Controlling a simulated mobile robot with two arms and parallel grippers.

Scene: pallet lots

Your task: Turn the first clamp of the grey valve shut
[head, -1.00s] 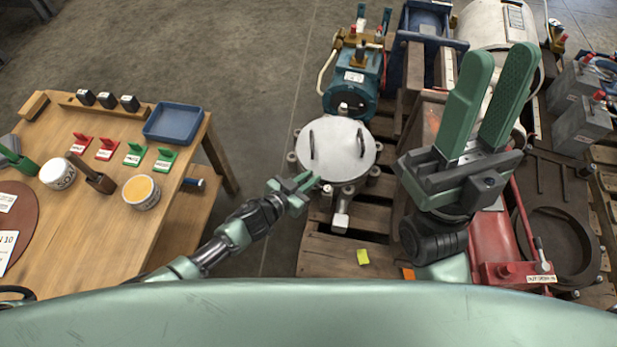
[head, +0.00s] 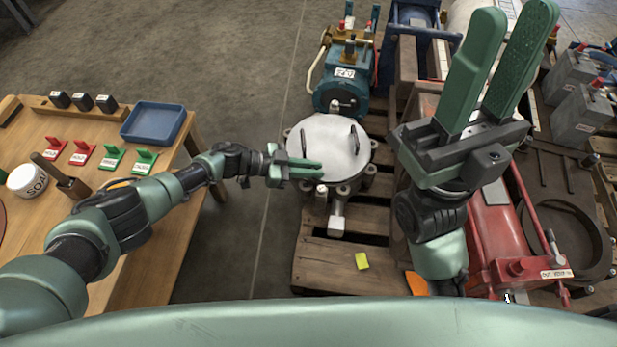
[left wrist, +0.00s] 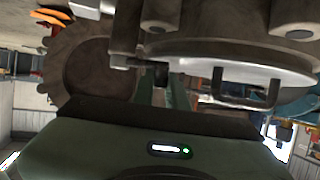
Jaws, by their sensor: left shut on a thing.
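The grey valve (head: 328,137) has a round pale lid with two dark handles and several clamps around its rim. It stands on a wooden pallet. My left gripper (head: 316,170) is at the lid's near left edge, its fingers level. In the left wrist view its fingers (left wrist: 161,88) close around a small dark piece (left wrist: 160,72) under the valve's rim, which looks like a clamp. The fingers hide most of that clamp. My right gripper (head: 510,55) is raised at the right, fingers apart, with nothing between them.
A wooden table (head: 165,185) at the left bears a blue tray (head: 153,123) and red and green tags. A blue-green pump (head: 343,88) stands behind the valve. Red equipment (head: 495,230) is at the right.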

